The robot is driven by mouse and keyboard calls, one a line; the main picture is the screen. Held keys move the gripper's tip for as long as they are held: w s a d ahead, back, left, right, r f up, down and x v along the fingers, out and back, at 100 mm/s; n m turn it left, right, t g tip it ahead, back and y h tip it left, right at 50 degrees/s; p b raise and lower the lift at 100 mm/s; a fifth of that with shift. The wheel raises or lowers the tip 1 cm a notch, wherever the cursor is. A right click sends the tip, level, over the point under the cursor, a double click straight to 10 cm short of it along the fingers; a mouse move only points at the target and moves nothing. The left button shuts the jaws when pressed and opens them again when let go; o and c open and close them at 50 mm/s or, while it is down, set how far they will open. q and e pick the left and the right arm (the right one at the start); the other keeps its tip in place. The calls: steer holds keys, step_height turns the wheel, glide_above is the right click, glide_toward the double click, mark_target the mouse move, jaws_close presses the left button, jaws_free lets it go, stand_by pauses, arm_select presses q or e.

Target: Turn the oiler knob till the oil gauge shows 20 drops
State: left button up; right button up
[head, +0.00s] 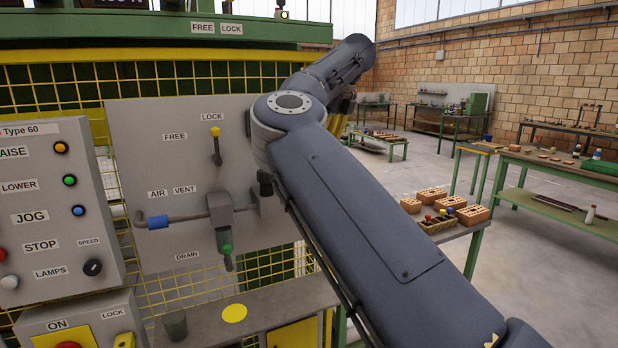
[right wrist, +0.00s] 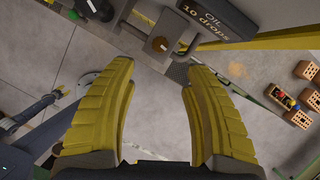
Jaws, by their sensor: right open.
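The oil gauge (right wrist: 205,18) is a dark box at the top of the right wrist view, and its label reads "OIL 10 drops". Below and left of it, a small round brown knob (right wrist: 159,44) sits on a grey block, probably the oiler knob. My right gripper (right wrist: 160,66) is open, its two yellow fingers spread wide to either side below the knob. Nothing is between the fingers, and they look apart from the knob. In the head view my right arm covers the oiler area, and the gauge cannot be read there.
In the head view a grey panel (head: 150,120) carries an air pipe with a blue valve handle (head: 157,222) and a drain. A button box (head: 48,215) stands at the left. A yellow mesh guard (head: 180,295) is behind. Bricks (head: 432,197) lie on a bench at right.

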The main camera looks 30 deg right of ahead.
steer(key=x, duration=1.2)
steer(key=shift+f, duration=0.25)
steer(key=shift+c, duration=0.4)
jaws_close()
